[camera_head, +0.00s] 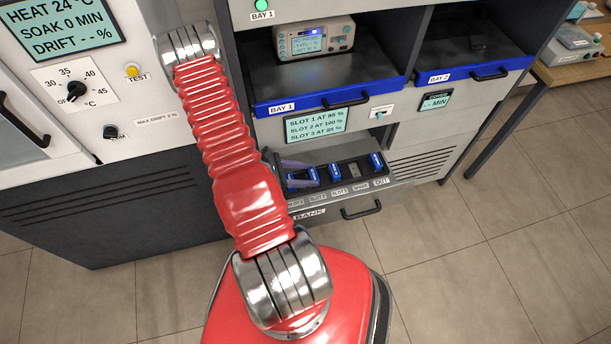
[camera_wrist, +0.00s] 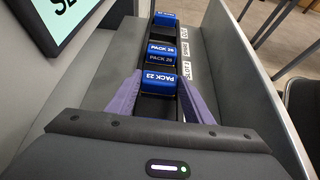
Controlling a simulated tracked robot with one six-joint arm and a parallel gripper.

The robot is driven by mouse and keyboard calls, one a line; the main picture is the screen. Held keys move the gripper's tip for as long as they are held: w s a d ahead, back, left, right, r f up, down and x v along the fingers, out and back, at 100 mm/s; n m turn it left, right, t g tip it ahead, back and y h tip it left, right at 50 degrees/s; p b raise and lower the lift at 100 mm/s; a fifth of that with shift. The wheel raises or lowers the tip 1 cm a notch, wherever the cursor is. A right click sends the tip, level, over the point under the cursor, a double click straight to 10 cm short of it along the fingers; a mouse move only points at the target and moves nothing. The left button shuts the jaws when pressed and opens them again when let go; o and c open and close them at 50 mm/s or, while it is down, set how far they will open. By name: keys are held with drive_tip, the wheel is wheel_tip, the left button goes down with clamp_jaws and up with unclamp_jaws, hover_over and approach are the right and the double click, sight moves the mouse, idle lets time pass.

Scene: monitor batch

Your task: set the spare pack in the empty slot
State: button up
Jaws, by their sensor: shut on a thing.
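My gripper (camera_wrist: 160,92) has purple fingers, shut on a blue pack marked PACK 23 (camera_wrist: 159,82). It also shows in the head view (camera_head: 303,173), partly behind my arm. The held pack is at the left part of the bank tray (camera_head: 358,157), around slot 2; I cannot tell if it is fully seated. A second blue pack (camera_wrist: 161,51) sits beyond it, in slot 3 in the head view (camera_head: 336,172). A third blue pack (camera_wrist: 165,19) stands at the OUT end (camera_head: 376,161). The SPARE place between these two holds no blue pack.
A screen (camera_head: 316,123) above the bank lists SLOT 1 AT 95 %, SLOT 2 AT 100 % and SLOT 3 AT 85 %. A bay shelf holding a monitor (camera_head: 315,40) overhangs the bank. The tray's front wall (camera_wrist: 252,85) runs along its right side in the wrist view.

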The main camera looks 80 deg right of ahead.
drive_tip(key=o, duration=1.1)
drive_tip(key=v, duration=1.2)
idle(0.4)
